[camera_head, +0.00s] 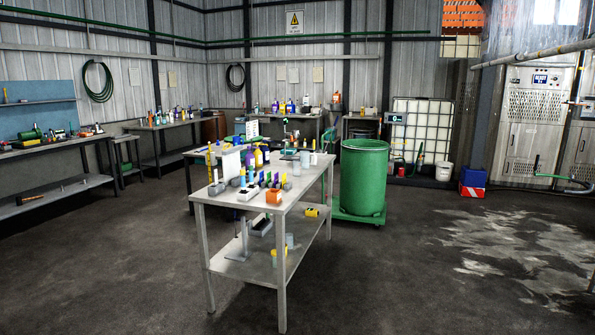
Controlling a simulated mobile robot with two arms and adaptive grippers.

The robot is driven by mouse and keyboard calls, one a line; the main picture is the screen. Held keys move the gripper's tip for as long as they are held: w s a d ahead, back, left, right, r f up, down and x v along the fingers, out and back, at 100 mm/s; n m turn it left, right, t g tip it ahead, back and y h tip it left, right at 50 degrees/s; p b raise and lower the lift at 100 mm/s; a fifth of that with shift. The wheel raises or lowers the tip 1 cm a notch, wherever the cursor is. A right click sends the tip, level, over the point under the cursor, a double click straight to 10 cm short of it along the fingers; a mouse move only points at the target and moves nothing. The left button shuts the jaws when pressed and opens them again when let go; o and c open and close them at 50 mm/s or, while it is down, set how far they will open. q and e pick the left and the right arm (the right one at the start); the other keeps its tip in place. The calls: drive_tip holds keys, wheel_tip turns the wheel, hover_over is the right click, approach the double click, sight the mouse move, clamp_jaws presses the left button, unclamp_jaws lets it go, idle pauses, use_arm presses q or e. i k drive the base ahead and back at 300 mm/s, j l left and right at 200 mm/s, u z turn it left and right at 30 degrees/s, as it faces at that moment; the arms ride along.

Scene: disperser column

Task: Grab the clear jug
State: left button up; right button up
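A small pale, see-through vessel (305,159) stands upright at the far right part of the metal table (246,203), among other items. It may be the clear jug, but it is too small to make out a handle or spout. A similar pale vessel (290,241) stands on the table's lower shelf. Neither of my grippers shows in the head view, and nothing is seen touching these vessels.
The table top holds several bottles, an orange box (274,197) and small colored items. A green drum (364,178) on a wheeled base stands right of the table. Workbenches line the back and left walls. The floor in front and to the right is open.

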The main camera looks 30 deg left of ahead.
sight(304, 155)
drive_tip(key=i+u, duration=0.35)
drive_tip(key=i, duration=2.2)
drive_tip(key=i+l, duration=0.1)
drive_tip(key=i, duration=1.95)
drive_tip(key=j+u, duration=0.05)
